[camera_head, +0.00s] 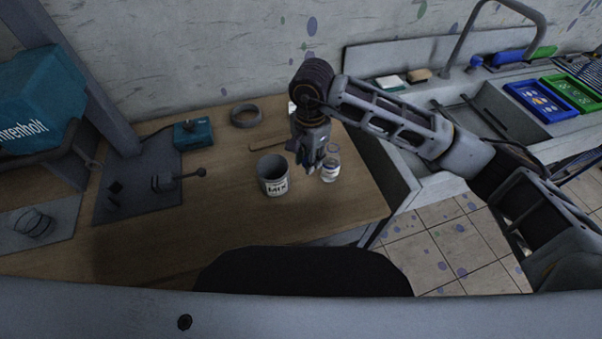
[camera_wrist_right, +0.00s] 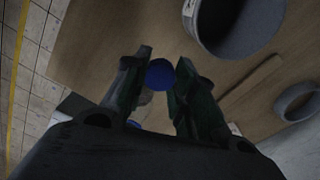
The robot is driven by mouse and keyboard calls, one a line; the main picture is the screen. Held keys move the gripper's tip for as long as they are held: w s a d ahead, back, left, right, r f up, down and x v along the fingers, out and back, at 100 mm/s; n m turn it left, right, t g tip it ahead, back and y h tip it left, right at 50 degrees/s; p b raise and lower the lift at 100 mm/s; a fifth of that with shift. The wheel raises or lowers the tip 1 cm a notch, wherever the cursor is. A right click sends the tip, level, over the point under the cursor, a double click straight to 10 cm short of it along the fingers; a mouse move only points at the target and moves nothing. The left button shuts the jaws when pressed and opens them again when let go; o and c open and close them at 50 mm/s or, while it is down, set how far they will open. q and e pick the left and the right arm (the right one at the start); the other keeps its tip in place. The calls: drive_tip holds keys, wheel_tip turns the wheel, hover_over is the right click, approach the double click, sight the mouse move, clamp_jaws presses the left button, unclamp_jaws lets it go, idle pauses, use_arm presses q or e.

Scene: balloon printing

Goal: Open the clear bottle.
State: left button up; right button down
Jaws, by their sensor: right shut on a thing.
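The clear bottle (camera_head: 330,168) stands upright on the wooden table, right of the grey mix cup (camera_head: 273,176). It has a pale label, and no blue cap shows on its top in the head view. My right gripper (camera_head: 310,163) is just left of the bottle's top, pointing down. In the right wrist view, the right gripper (camera_wrist_right: 162,82) is shut on a round blue cap (camera_wrist_right: 160,74). A pale round shape, perhaps the bottle, is partly hidden behind the cap and a finger. My left gripper is out of view.
A grey ring (camera_head: 245,116) and a flat wooden stick (camera_head: 268,143) lie behind the cup. The sink (camera_head: 490,112) is to the right. The table's front is clear.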

hover_over(308, 184)
wheel_tip(308, 184, down, 5)
drive_tip(key=shift+w+f+p, duration=0.1)
drive_tip(key=shift+f+p, duration=0.1)
drive_tip(key=shift+p, duration=0.15)
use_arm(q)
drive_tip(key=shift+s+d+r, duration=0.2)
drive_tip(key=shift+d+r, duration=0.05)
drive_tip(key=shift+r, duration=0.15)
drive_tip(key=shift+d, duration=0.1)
use_arm(e)
drive_tip(key=shift+f, duration=0.1)
drive_tip(key=shift+f, duration=1.7)
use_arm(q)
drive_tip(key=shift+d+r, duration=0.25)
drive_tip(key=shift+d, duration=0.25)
use_arm(e)
drive_tip(key=shift+f, duration=0.15)
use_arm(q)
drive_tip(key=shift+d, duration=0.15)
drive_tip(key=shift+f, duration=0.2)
use_arm(e)
drive_tip(key=shift+f, duration=0.1)
